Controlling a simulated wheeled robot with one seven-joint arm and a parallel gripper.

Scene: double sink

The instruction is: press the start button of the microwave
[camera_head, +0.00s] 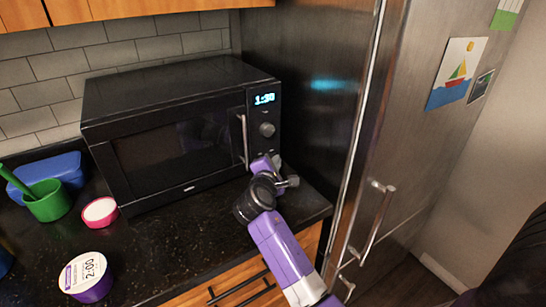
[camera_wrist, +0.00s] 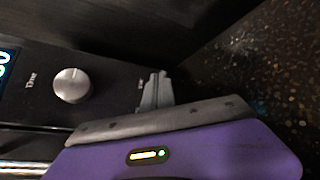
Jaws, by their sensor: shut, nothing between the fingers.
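The black microwave (camera_head: 165,140) stands on the counter with its door closed. Its display (camera_head: 264,99) reads 1:30. A round dial (camera_head: 267,129) sits below the display, and it also shows in the wrist view (camera_wrist: 72,85). My gripper (camera_head: 276,161) is shut and empty at the lower part of the control panel, below the dial. In the wrist view its fingertips (camera_wrist: 155,88) are close to the panel, beside a small pale label. The start button is hidden behind the fingers, and I cannot tell whether they touch it.
The steel fridge (camera_head: 330,100) stands close on the right. The microwave's door handle (camera_head: 244,142) is just left of my gripper. A green cup (camera_head: 48,203), a pink bowl (camera_head: 100,212), a blue container (camera_head: 62,167) and a lidded purple tub (camera_head: 86,275) sit on the left counter.

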